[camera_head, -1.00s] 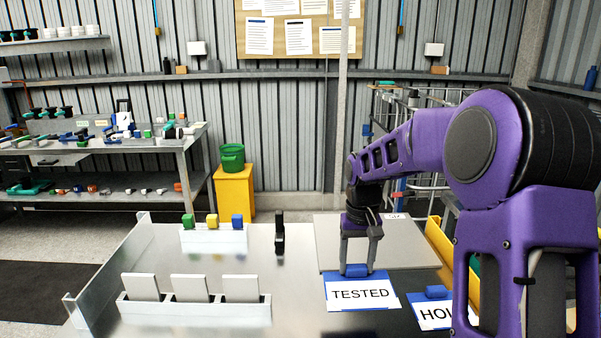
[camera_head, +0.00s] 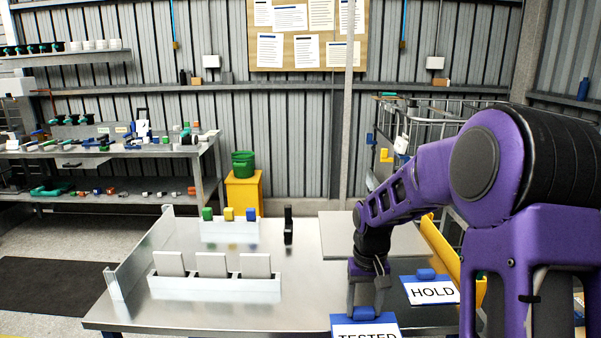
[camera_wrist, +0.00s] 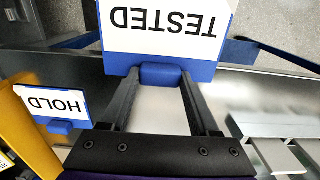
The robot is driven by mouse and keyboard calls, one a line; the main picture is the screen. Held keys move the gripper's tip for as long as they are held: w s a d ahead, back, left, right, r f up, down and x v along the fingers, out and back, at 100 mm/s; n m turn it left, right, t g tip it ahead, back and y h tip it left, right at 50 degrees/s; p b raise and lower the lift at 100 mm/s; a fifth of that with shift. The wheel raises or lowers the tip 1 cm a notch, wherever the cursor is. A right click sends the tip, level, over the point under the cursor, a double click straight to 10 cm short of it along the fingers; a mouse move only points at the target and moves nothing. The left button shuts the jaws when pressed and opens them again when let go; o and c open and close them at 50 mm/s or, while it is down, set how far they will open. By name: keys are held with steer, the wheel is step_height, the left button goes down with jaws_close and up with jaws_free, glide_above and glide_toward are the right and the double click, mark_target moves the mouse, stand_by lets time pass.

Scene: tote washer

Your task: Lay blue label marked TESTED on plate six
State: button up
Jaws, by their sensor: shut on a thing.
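My gripper (camera_head: 366,312) is shut on the blue grip block (camera_wrist: 162,74) of the blue label marked TESTED (camera_head: 366,322). The label has a white face; in the wrist view it (camera_wrist: 170,28) lies beyond the fingertips, its text upside down. In the head view the label is at the table's front edge, its lower part cut off by the picture. A flat grey plate (camera_head: 335,232) lies at the back right of the table, partly behind my arm. No number six is readable on any plate.
A rack (camera_head: 215,290) with three pale upright plates stands left. Green, yellow and blue blocks (camera_head: 229,214) and a black upright piece (camera_head: 288,225) stand behind.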

mark_target(367, 337)
steer(key=s+f, duration=0.2)
steer(key=f, duration=0.1)
steer(key=s+f, duration=0.3)
steer(key=shift+s+f, duration=0.2)
steer(key=shift+f, duration=0.15)
